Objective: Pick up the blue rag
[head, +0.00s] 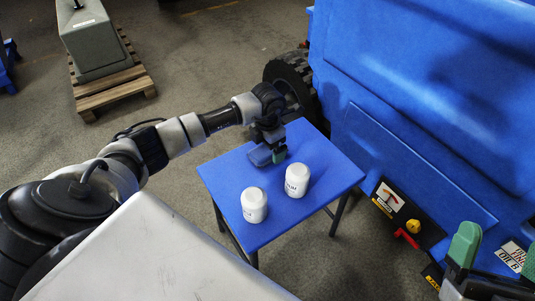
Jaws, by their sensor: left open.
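The blue rag (259,156) is a small, muted blue shape on the far part of the blue table (238,225). My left gripper (272,151) is over the table right at the rag, with a green fingertip beside the rag's right side. The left gripper is open. The gripper hides part of the rag, and I cannot tell whether the fingers touch it. My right gripper (497,258) is at the lower right edge, away from the table, with its green fingertips apart and nothing seen between them.
Two white canisters, a left one (254,205) and a right one (297,180), stand on the table near the rag. A big blue machine (430,100) with a black tire (293,78) rises close behind. A grey block (92,42) sits on a wooden pallet (115,94) at upper left.

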